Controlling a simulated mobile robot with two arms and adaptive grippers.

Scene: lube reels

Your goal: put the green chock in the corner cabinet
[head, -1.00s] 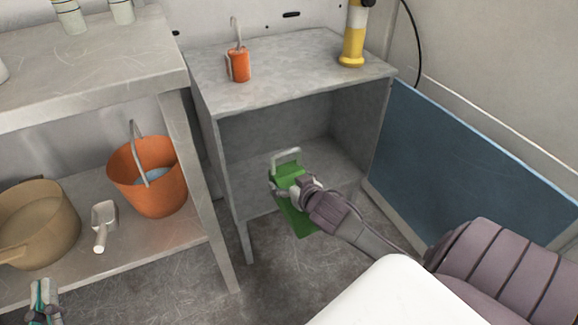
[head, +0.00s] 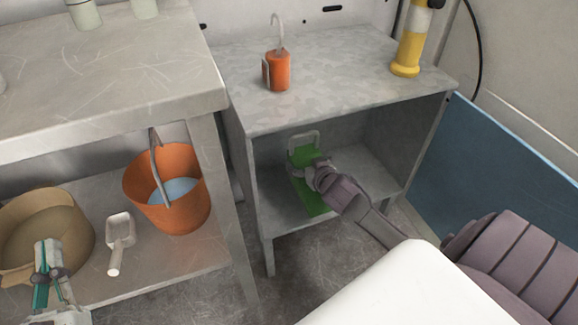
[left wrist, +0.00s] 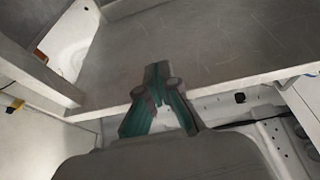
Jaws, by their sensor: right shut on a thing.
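The green chock (head: 304,158) has a pale handle at its top. It is in the open front of the grey corner cabinet (head: 330,98), over the lower shelf. I cannot tell whether it rests on the shelf. My right gripper (head: 314,171) is shut on the green chock and hides part of it. My left gripper (head: 46,258) is in front of the tan basin at the lower left. It also shows in the left wrist view (left wrist: 157,78), where its fingertips meet with nothing visible between them.
An orange oil can (head: 277,72) and a yellow-and-white cylinder (head: 408,52) stand on the cabinet top. A workbench (head: 110,70) stands left, its lower shelf holding an orange bucket (head: 150,205), a scoop (head: 120,232) and the tan basin (head: 75,220). A blue panel (head: 500,165) stands right.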

